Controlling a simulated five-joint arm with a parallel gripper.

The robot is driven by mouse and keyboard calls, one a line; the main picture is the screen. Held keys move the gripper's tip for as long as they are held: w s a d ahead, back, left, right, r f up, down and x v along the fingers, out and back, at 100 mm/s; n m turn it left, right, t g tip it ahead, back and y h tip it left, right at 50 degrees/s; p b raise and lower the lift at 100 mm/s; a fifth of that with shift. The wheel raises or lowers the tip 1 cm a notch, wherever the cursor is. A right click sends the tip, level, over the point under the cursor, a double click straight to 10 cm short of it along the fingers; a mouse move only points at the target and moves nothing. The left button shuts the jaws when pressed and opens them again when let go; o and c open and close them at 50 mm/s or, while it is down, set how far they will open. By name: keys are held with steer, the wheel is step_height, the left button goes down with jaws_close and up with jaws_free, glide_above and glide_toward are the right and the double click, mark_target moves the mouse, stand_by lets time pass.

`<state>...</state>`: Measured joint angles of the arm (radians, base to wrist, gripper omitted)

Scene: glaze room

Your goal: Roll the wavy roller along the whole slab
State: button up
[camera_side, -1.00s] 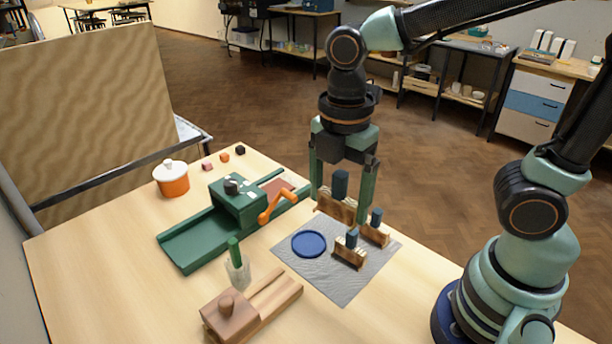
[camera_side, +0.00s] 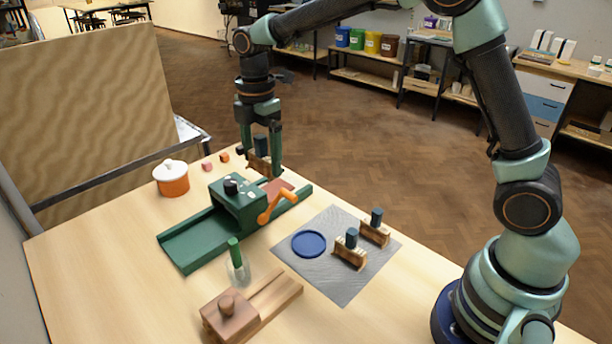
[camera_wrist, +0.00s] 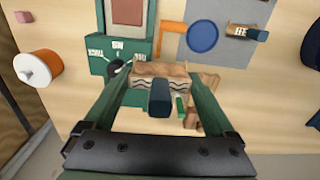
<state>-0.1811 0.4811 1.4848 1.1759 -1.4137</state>
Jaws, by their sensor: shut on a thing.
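My gripper (camera_side: 261,166) is shut on a wooden roller (camera_side: 259,162) with a dark blue handle. In the wrist view the held roller (camera_wrist: 160,73) shows wavy lines along its side. It hangs in the air near the far side of the green slab machine (camera_side: 205,238). The reddish-brown slab (camera_side: 276,186) lies flat on the machine's bed, behind its housing, and shows at the top of the wrist view (camera_wrist: 127,12). The roller looks above and apart from the slab; the exact gap cannot be told.
Two other blue-handled rollers (camera_side: 350,256) (camera_side: 375,234) and a blue disc (camera_side: 308,243) are on the grey mat (camera_side: 340,285). An orange crank (camera_side: 272,206) sticks out beside the slab. An orange pot (camera_side: 172,182) and small cubes (camera_side: 207,167) stand left.

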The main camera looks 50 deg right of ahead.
glide_toward(270, 192)
steer(key=a, duration=0.3)
steer(key=shift+f, duration=2.45)
steer(key=shift+f, duration=0.45)
steer(key=shift+d, duration=0.1)
steer(key=shift+d, duration=0.6)
steer(key=shift+d, duration=0.15)
steer(key=shift+d+f, duration=0.1)
steer(key=shift+d, duration=0.5)
steer(key=shift+d, duration=0.1)
steer(key=shift+d, duration=0.6)
